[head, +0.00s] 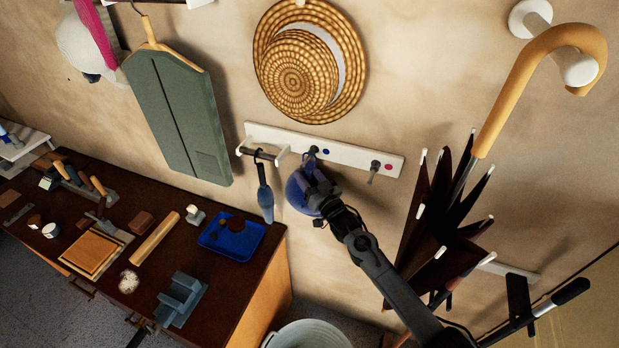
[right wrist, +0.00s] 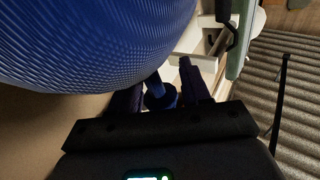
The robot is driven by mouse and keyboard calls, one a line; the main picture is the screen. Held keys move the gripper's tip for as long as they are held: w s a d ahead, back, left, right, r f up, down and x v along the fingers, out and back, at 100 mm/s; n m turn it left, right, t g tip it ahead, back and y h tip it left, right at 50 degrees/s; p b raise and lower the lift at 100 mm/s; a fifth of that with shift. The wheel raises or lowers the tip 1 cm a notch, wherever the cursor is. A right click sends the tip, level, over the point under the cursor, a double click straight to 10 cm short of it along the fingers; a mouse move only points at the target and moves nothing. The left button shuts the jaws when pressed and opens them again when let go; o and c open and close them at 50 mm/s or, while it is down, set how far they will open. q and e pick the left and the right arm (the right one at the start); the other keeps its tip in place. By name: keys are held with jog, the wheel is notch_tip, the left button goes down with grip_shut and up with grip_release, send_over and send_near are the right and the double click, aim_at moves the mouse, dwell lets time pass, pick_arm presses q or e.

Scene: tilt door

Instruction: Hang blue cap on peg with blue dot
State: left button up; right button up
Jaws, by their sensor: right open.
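The blue cap (head: 297,194) is against the wall just below the middle peg (head: 311,153) of a white peg rail (head: 345,153). A blue dot (head: 326,152) marks this peg. My right gripper (head: 318,184) is open at the cap's right side and covers part of it. In the right wrist view the cap (right wrist: 90,40) fills the upper left, and a small dark blue part (right wrist: 160,95) shows between the parted fingers (right wrist: 170,88). I cannot tell whether the cap hangs on the peg. My left gripper is out of view.
A peg at right has a red dot (head: 388,167). A straw hat (head: 309,62) hangs above. A workbench (head: 150,265) with tools is at lower left.

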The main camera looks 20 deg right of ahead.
jog(key=shift+s+f, duration=0.1)
jog(key=s+a+f+m+g+h, duration=0.1)
jog(key=s+f+g, duration=0.3)
jog(key=s, duration=0.8)
jog(key=s+a+f+g, duration=0.1)
jog(key=s+f+g, duration=0.1)
jog(key=s+f, duration=0.75)
jog(key=s+a+f+m+g+h, duration=0.1)
jog(key=s+f+g, duration=0.15)
jog(key=s, duration=1.15)
jog(key=s+d+r+n+g+h, duration=0.25)
jog(key=s+g, duration=0.55)
jog(key=s, duration=0.5)
notch_tip(320, 180, up, 15)
jog(key=p, duration=1.3)
jog(key=shift+a+f+n+y+p, duration=0.15)
jog(key=shift+a+n+y+p, duration=0.2)
jog(key=shift+a+y, duration=0.1)
